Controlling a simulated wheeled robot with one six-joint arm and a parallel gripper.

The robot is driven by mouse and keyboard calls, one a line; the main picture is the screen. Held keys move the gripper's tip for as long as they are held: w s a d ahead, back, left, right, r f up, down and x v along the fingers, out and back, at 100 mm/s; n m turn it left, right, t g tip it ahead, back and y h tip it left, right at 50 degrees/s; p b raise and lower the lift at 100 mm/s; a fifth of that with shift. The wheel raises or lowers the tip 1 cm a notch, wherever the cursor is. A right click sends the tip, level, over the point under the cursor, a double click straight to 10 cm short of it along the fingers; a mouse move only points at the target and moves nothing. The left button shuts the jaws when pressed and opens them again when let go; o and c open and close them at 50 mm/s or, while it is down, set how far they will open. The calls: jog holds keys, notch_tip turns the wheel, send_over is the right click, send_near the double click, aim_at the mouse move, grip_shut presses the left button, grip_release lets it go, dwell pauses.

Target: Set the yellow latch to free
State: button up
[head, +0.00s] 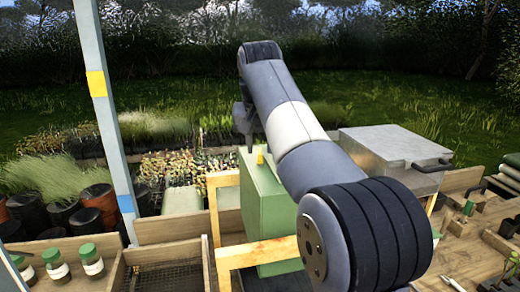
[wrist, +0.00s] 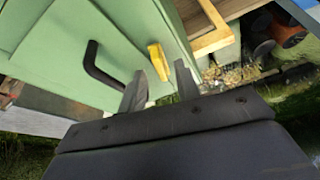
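The yellow latch (wrist: 159,62) is a small yellow bar on the face of a green cabinet (wrist: 60,45), beside a dark bent handle (wrist: 97,66). In the head view the latch (head: 260,156) shows as a small yellow piece at the upper edge of the green cabinet (head: 266,215). My gripper (wrist: 160,85) has its two fingers apart, with the latch just beyond and between the fingertips. I cannot tell whether a finger touches it. In the head view my gripper is mostly hidden behind my arm.
A wooden frame (head: 238,256) stands around the cabinet's left side. A grey metal box (head: 390,150) with a handle stands to the right. Green-lidded jars (head: 92,262) and a wooden tray (head: 165,257) are at the left. A pale post (head: 105,115) rises at the left.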

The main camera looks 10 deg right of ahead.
jog(key=shift+w+d+f, duration=0.1)
jog(key=shift+w+f, duration=0.15)
jog(key=shift+f, duration=0.4)
jog(key=shift+c, duration=0.4)
grip_shut()
